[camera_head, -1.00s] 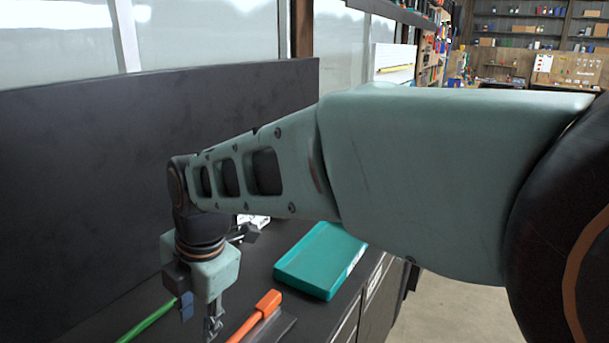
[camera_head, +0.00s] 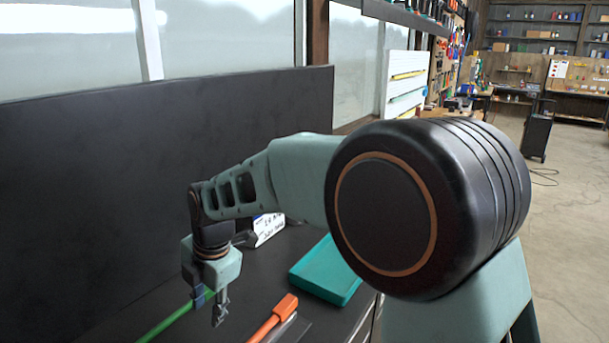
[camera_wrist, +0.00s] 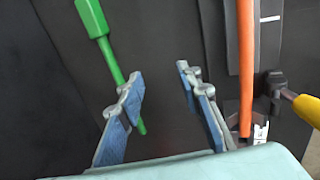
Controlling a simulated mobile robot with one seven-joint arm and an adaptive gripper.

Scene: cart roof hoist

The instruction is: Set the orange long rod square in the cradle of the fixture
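The orange long rod (camera_head: 266,328) lies on the dark bench beside a dark raised strip, its thicker end toward the back. In the wrist view the orange rod (camera_wrist: 245,60) runs down the right side, outside my fingers. Its lower end meets a small metal bracket (camera_wrist: 261,132); I cannot tell whether this is the fixture's cradle or whether the rod is seated. My gripper (camera_head: 220,309) points down over the bench, left of the orange rod. In the wrist view my gripper (camera_wrist: 160,85) is open, with nothing between its blue-padded fingertips.
A green rod (camera_wrist: 110,40) with a thicker end lies left of and partly behind my left finger. A yellow-handled tool (camera_wrist: 307,108) with a black head is at the right. A teal tray (camera_head: 325,270) and a white labelled box (camera_head: 268,228) stand farther back. A dark panel (camera_head: 120,180) backs the bench.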

